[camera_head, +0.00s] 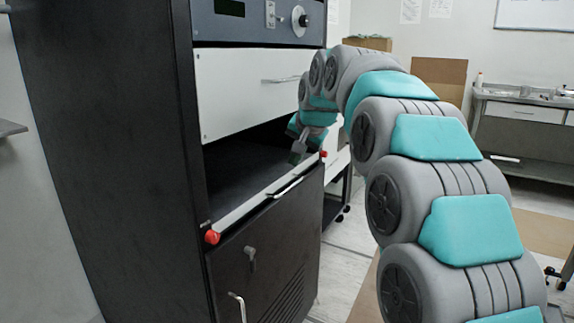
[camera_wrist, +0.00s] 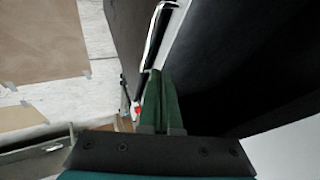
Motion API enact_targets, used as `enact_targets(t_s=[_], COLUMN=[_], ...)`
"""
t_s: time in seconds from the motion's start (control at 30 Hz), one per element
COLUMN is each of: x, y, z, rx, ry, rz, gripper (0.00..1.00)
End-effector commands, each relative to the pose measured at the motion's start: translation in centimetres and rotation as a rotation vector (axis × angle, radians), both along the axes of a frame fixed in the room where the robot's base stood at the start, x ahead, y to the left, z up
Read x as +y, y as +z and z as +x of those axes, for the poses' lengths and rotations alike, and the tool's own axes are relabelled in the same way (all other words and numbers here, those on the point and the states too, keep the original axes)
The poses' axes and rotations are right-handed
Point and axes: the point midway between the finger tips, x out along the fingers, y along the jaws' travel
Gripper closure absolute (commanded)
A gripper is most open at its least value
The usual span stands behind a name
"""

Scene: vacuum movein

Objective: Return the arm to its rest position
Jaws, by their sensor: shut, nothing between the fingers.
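My arm, grey with teal pads, rises on the right in the head view and bends over toward the black cabinet (camera_head: 110,130). My gripper (camera_head: 297,156) is at the front edge of the cabinet's open bay (camera_head: 250,165), near the far red knob (camera_head: 323,153). In the wrist view my gripper (camera_wrist: 157,78) shows its green fingers together, with nothing between them. The bay's front rail (camera_head: 265,195) runs close by the fingers. I cannot tell whether they touch it.
A near red knob (camera_head: 212,237) and a door handle (camera_head: 237,305) stick out from the cabinet. A white drawer front (camera_head: 250,85) is above the bay. A workbench (camera_head: 520,125) and cardboard box (camera_head: 440,75) stand behind. Floor shows right of the cabinet.

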Motion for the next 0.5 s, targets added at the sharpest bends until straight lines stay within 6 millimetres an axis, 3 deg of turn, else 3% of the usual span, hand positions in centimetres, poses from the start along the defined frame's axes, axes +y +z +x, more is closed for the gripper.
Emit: enact_targets(t_s=[0.17, 0.27, 0.5], x=[-1.1, -2.1, -5.3], y=[-0.2, -2.0, -7.7], z=[-2.3, -5.0, -14.8], rx=[0.030, 0.077, 0.228], ry=[0.016, 0.041, 0.133], rz=[-0.023, -0.059, -0.168], gripper=[1.00, 1.00, 1.00])
